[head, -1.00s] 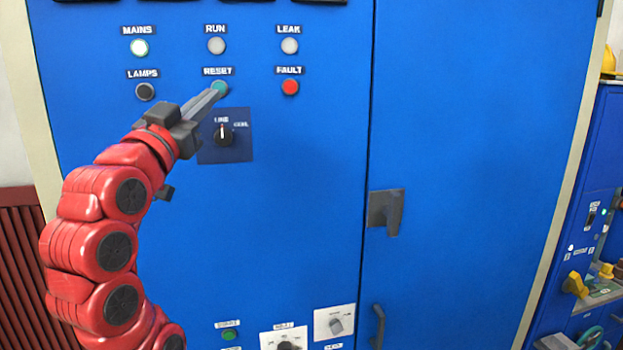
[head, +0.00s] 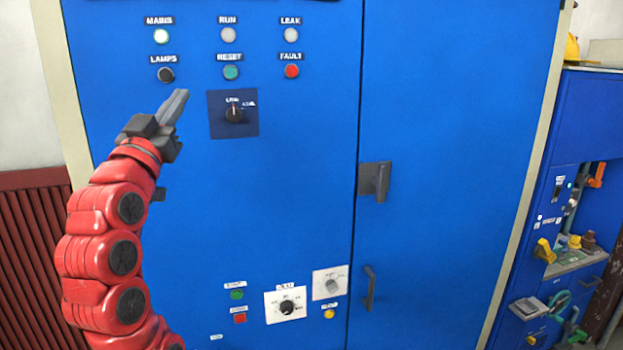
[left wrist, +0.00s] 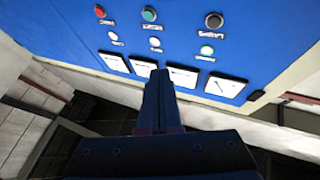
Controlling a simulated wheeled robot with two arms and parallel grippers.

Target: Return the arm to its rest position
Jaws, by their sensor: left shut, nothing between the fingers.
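My left gripper (head: 174,106) is shut and empty. In the head view it points up and to the right, in front of the blue cabinet (head: 270,190), just below the black LAMPS button (head: 166,75). It is clear of the green RESET button (head: 231,72). My red left arm rises from the lower left. In the left wrist view the closed fingers (left wrist: 157,92) point toward the cabinet's upper panel, where buttons, lamps and several white meters show. My right gripper is in neither view.
The LINE selector (head: 234,114) sits right of my gripper. A latch (head: 375,181) and a handle (head: 369,288) stick out from the cabinet doors. A lower knob (head: 287,306) sits near the bottom. A second blue cabinet (head: 560,140) stands at right, a dark red slatted panel (head: 30,260) at left.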

